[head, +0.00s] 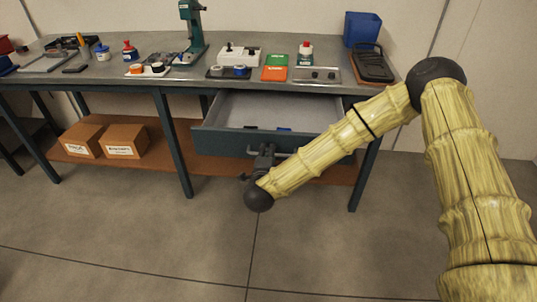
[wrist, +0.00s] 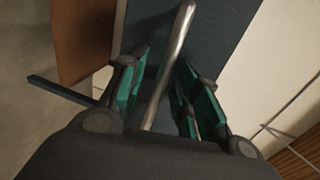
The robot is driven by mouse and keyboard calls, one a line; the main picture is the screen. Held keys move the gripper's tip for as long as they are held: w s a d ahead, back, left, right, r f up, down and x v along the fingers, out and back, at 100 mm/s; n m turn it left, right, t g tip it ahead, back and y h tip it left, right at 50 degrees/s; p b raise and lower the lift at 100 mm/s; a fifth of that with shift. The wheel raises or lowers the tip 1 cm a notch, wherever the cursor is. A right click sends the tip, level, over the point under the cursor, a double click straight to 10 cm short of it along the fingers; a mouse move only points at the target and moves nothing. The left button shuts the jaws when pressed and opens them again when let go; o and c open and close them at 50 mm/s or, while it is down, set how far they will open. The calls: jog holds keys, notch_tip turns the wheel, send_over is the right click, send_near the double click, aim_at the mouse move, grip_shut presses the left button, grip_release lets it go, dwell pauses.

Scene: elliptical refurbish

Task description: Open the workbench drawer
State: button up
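The workbench (head: 120,77) stands against the wall, and its drawer (head: 222,141) is pulled well out below the top. The drawer's open inside shows, with small dark and blue items in it. My gripper (head: 264,158) is at the drawer front, by the metal handle (head: 287,153). In the wrist view the handle bar (wrist: 172,58) runs between the fingers of my gripper (wrist: 165,85). The fingers stand apart with gaps on both sides of the bar, so my gripper is open around it. My arm hides the right part of the drawer front.
Two cardboard boxes (head: 124,141) sit on the lower shelf. A green press (head: 191,30), a blue bin (head: 361,29) and several small parts stand on the bench top. A bench leg (head: 364,178) is right of the drawer. The floor in front is clear.

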jog(key=v, duration=1.2)
jog(key=shift+a, duration=0.1)
jog(key=s+d+f+n+g+y+p, duration=0.2)
jog(key=s+f+n+g+y, duration=0.4)
jog(key=s+f+n, duration=0.95)
jog(key=s+d+f+n+g+h+p, duration=0.1)
jog(key=s+d+f+g, duration=0.3)
jog(key=s+d, duration=0.4)
jog(key=s+d+f+n+g+h+p, duration=0.1)
jog(key=s+d+f+n+g+h, duration=0.1)
jog(key=s+d, duration=0.6)
jog(key=s+f+n+g, duration=0.1)
jog(key=s+f+g, duration=0.1)
jog(key=s, duration=0.3)
jog(key=shift+g, duration=0.7)
